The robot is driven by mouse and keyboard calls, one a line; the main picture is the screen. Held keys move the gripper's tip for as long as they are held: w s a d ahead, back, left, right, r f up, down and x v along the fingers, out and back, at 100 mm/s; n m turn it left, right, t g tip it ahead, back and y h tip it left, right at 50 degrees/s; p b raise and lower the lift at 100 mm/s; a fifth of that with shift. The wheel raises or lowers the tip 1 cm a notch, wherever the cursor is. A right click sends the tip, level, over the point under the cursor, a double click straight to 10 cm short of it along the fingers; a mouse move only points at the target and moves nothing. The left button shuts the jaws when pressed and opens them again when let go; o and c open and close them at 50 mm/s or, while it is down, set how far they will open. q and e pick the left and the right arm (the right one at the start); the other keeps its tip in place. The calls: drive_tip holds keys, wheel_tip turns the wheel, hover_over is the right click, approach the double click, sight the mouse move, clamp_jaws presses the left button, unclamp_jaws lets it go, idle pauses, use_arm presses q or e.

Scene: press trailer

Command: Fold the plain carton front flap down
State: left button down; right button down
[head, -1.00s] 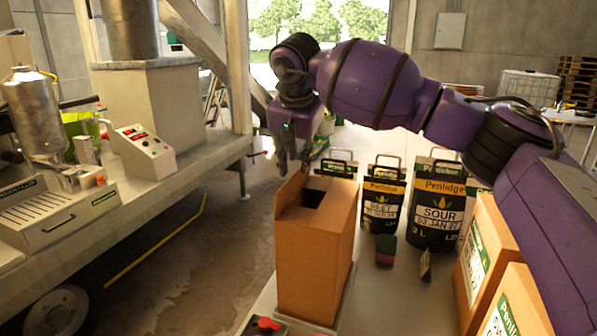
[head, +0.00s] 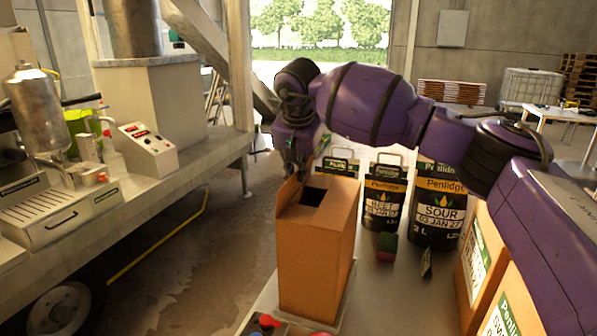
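The plain carton (head: 315,262) is a tall brown box standing upright at the front edge of the pale bench. Its top shows a dark opening between folded-in flaps. One flap (head: 288,196) stands up along the left edge of the top. My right gripper (head: 298,172) is above and just behind this flap, with its fingers pointing down. The fingers are dark and partly overlap, so their gap and any contact with the flap are unclear. My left gripper is out of view.
Black Penlidge pouches (head: 437,212) stand behind and right of the carton. A small green and red block (head: 387,246) lies near them. Labelled cartons (head: 484,262) stand at the right. A red button (head: 268,322) is at the bench front. A machine trailer (head: 190,170) is at the left.

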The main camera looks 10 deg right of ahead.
drive_tip(key=shift+s+d+f+m+t+y, duration=0.3)
drive_tip(key=shift+d+t+y, duration=0.15)
drive_tip(key=shift+t+y, duration=0.3)
drive_tip(key=shift+s+d+f+m+t+y, duration=0.2)
drive_tip(key=shift+s+d+t+y, duration=0.3)
drive_tip(key=shift+y, duration=0.5)
drive_tip(key=shift+s+d+f+m+t+y, duration=0.2)
drive_tip(key=shift+d+f+t+y, duration=0.15)
drive_tip(key=shift+t+y, duration=0.45)
drive_tip(key=shift+d, duration=0.1)
drive_tip(key=c, duration=2)
unclamp_jaws()
drive_tip(key=shift+r, duration=0.15)
